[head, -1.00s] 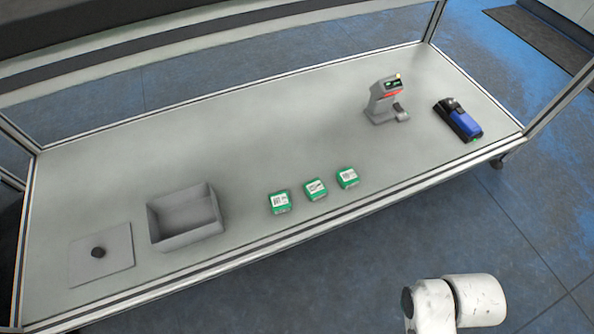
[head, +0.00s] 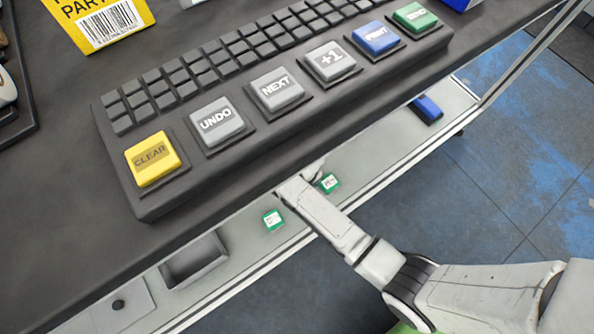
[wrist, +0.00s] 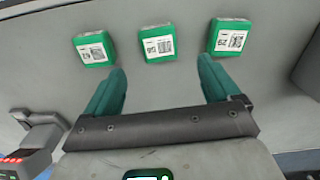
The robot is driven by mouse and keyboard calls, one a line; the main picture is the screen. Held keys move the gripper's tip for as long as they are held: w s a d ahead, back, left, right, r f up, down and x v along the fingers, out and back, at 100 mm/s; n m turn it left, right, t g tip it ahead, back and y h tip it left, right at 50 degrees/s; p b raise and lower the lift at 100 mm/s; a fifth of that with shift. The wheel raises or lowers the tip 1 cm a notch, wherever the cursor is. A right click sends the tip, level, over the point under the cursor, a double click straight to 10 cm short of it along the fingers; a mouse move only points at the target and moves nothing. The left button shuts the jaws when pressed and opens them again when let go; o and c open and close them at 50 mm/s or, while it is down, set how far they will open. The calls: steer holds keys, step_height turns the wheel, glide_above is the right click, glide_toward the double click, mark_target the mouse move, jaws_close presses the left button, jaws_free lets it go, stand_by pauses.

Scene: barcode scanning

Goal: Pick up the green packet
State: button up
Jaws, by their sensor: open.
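Three green packets with white barcode labels lie in a row on the lower shelf in the wrist view: left packet (wrist: 94,49), middle packet (wrist: 157,43) and right packet (wrist: 229,37). My gripper (wrist: 162,66) is open and empty. Its two green fingers point toward the row, and the middle packet lies just beyond the gap between the fingertips. In the head view one packet (head: 273,220) shows left of my arm and another packet (head: 329,183) right of it. The middle one is hidden there by my arm, and my fingers cannot be seen.
A dark upper counter with a large-button keypad (head: 276,88) covers much of the head view above the shelf. A grey bin (head: 195,262) stands left on the shelf, and a blue device (head: 427,109) right. A scanner (wrist: 36,138) stands at the wrist view's left.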

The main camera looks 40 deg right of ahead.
step_height(320, 180, down, 9)
steer(key=b, duration=0.4)
steer(key=shift+r, duration=0.2)
steer(key=shift+r, duration=0.1)
steer(key=c, duration=1.2)
steer(key=shift+r, duration=0.1)
steer(key=shift+c, duration=0.2)
